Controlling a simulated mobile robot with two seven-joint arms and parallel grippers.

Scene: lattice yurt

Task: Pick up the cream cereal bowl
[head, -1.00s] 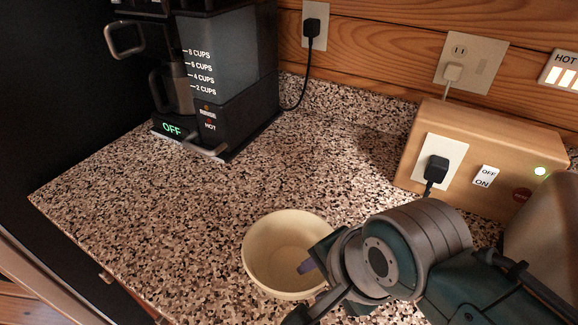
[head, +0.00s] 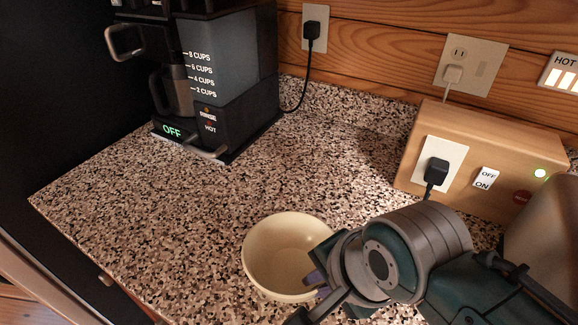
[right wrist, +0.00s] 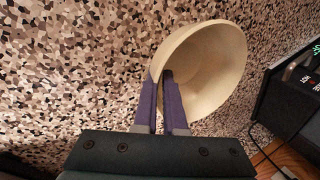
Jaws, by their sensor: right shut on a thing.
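The cream cereal bowl (head: 272,252) is at the front middle of the speckled counter in the head view, its opening facing up. My right gripper (head: 318,285) reaches it from the right and is shut on the near right part of its rim. In the right wrist view the bowl (right wrist: 215,62) shows at the upper middle, with its wall between the two purple fingers of my gripper (right wrist: 160,82), one inside and one outside. Whether the bowl touches the counter I cannot tell. My left gripper is in neither view.
A black coffee maker (head: 225,75) stands at the back left of the counter (head: 120,195). A wooden box (head: 500,150) with a plugged socket and switch stands at the right. A grey rounded object (head: 545,225) is at the right edge. The counter's left and middle are clear.

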